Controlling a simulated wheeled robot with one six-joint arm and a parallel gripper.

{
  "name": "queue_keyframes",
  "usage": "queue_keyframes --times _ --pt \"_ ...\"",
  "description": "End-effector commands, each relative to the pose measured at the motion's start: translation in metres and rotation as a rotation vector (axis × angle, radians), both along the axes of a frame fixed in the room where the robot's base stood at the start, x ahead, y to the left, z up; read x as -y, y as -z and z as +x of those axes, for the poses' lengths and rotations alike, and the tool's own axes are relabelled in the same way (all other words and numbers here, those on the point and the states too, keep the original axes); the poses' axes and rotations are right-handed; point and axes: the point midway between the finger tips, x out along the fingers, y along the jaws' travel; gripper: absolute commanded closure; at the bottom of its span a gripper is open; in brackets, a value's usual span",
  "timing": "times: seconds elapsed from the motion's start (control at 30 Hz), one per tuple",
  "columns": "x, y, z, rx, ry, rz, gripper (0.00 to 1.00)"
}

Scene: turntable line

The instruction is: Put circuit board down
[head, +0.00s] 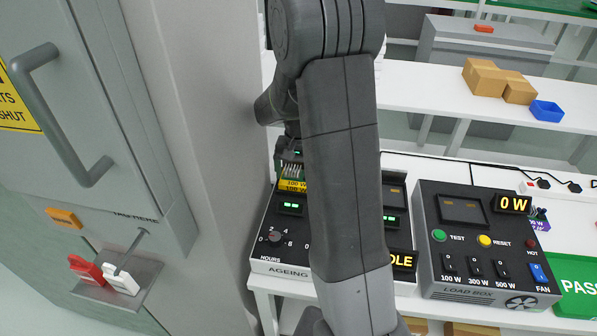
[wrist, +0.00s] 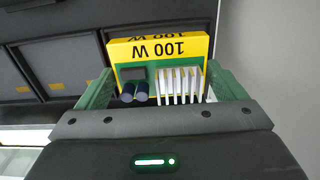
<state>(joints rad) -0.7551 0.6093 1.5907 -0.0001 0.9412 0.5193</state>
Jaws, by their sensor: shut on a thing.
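The circuit board (wrist: 150,72) is green with white fins, two dark cylinders and a yellow edge label reading 100 W. In the wrist view it sits between the green fingers of my gripper (wrist: 160,78), which is shut on it. In the head view the board (head: 292,172) and my gripper (head: 289,153) are over the left part of the black ageing unit (head: 262,222), just left of my arm. I cannot tell whether the board touches the unit. My arm hides the unit's middle. In the wrist view, dark recessed bays (wrist: 50,72) lie left of and behind the board.
A load box (head: 475,240) reading 0 W stands right of the ageing unit. A green PASS area (head: 578,290) is at far right. A grey cabinet (head: 90,110) with a handle stands close at left. Cardboard boxes (head: 487,78) and a blue bin (head: 547,111) sit on the rear table.

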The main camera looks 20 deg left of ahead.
Motion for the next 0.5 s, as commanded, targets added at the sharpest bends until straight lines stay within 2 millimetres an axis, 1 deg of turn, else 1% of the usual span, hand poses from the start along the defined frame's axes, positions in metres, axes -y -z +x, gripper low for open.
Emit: queue_keyframes --times 0.1,0.3,0.33,0.37,0.5 --pt "-0.0001 0.0001 0.0002 0.000 0.000 0.000 0.42" --pt "-0.0001 0.0068 0.0002 0.000 0.000 0.000 0.42" --pt "-0.0001 0.0056 0.0001 0.000 0.000 0.000 0.04" --pt "-0.0001 0.0054 0.0001 0.000 0.000 0.000 0.00" --pt "0.0000 0.0054 0.0000 0.000 0.000 0.000 0.00"
